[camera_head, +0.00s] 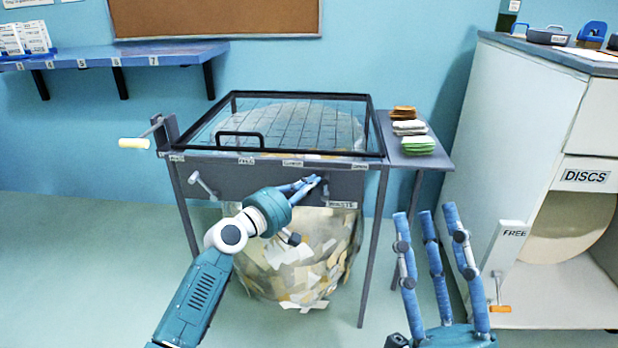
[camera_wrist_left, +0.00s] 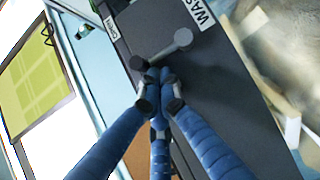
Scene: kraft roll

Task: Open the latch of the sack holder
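The sack holder (camera_head: 256,178) is a grey frame with a clear sack (camera_head: 305,262) of paper scraps hanging below. Its front panel has a grey latch lever at the right end, by the WASTE label; in the left wrist view the lever (camera_wrist_left: 172,47) is tilted across the panel. My left gripper (camera_head: 312,183) is at this lever, with its fingertips drawn together just beside or against it; whether they grip it cannot be told. A second lever (camera_head: 203,184) is at the panel's left end. My right gripper (camera_head: 430,212) is open and empty, fingers up, away from the holder.
A barred black lid (camera_head: 283,125) covers the holder's top. A crank (camera_head: 135,143) sticks out at its left. A side shelf (camera_head: 431,158) carries stacked cards. A white cabinet (camera_head: 520,110) stands at the right. Floor at the left is free.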

